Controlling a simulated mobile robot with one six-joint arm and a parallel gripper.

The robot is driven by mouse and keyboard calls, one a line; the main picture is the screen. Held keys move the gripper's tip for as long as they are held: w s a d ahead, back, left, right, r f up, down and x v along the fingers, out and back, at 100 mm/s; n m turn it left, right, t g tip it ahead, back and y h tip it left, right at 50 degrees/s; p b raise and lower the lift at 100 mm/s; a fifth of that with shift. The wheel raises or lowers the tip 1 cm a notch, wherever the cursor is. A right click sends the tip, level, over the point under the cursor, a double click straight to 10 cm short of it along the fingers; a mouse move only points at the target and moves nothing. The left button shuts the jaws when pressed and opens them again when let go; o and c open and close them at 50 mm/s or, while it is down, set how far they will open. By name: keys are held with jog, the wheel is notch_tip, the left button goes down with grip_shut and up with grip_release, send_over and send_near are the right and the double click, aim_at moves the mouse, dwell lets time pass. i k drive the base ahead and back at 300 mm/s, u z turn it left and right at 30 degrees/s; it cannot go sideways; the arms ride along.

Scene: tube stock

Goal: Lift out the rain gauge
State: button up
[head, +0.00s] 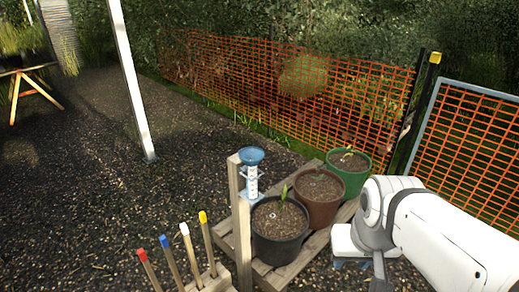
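The rain gauge (251,178) is a clear, marked tube with a blue funnel top and blue bracket parts. It stands upright at the right side of a wooden post (240,222), just behind the black pot. Its lower end is partly hidden by the pot and plant. My white arm (434,237) reaches in from the lower right, well to the right of the gauge and apart from it. I cannot make out my gripper's fingers.
A black pot (279,243), a brown pot (318,208) and a green pot (352,184) stand on a wooden slatted platform (287,272). Several colour-tipped stakes (190,251) stand at lower left. A white pole (133,85) rises behind; orange mesh fencing (290,85) borders the gravel.

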aim_at(251, 157)
jog(key=u, duration=0.05)
jog(key=i, duration=0.9)
jog(key=z, duration=0.05)
